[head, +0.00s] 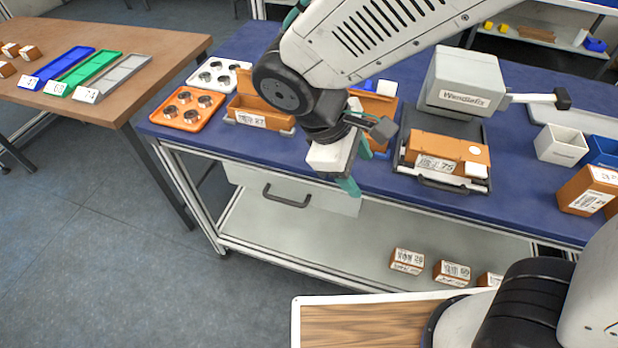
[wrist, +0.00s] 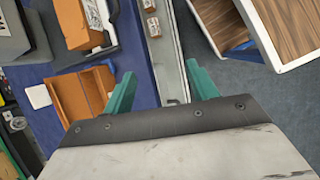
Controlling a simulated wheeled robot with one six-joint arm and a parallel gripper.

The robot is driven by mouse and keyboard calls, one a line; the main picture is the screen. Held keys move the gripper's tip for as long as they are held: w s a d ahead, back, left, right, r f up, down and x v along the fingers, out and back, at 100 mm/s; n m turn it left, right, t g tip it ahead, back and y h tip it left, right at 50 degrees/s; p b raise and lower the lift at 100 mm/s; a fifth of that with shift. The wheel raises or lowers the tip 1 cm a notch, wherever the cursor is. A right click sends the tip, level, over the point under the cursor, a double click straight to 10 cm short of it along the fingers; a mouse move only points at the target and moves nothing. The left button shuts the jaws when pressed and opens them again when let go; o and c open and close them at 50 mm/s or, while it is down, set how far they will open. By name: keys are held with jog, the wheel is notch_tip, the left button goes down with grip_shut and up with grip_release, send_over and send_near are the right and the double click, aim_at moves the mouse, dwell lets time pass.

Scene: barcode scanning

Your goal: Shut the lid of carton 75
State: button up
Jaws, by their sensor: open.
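Carton 75 (head: 450,150) is an orange box on the black bed of the grey Wendlafix machine. Its numbered label faces the front, and its top looks flat, with no raised lid visible. An orange box on the machine bed (wrist: 78,25) at the top left of the wrist view appears to be the same carton. My gripper (head: 352,168) is over the table's front edge, left of carton 75 and apart from it. Its teal fingers are spread with nothing between them in the wrist view (wrist: 160,82).
An orange carton with a raised lid (head: 374,106) stands behind my gripper, partly hidden. Carton 27 (head: 262,118) stands open farther left, beside an orange tray (head: 187,108). The Wendlafix machine (head: 465,80) rises behind carton 75. White (head: 561,145) and blue bins stand right.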

jog(key=w+a+f+n+t+h, duration=0.1)
jog(key=a+f+n+t, duration=0.1)
jog(key=a+f+n, duration=0.3)
jog(key=a, duration=0.3)
jog(key=shift+t, duration=0.3)
jog(key=shift+w+d, duration=0.1)
jog(key=s+d+r+m+y, duration=0.2)
jog(key=d+r+m, duration=0.3)
jog(key=d, duration=0.3)
jog(key=s+d+r+m+g+y, duration=0.1)
jog(key=s+d+r+m+y, duration=0.1)
jog(key=s+d+r+m, duration=0.2)
jog(key=s+d+r+m+y, duration=0.2)
jog(key=d+r+m, duration=0.4)
jog(key=d+m, duration=0.3)
jog(key=s+d, duration=0.1)
jog(key=d, duration=0.3)
jog(key=shift+s+d+r+g, duration=0.3)
jog(key=shift+d+r, duration=0.05)
jog(key=shift+r, duration=0.05)
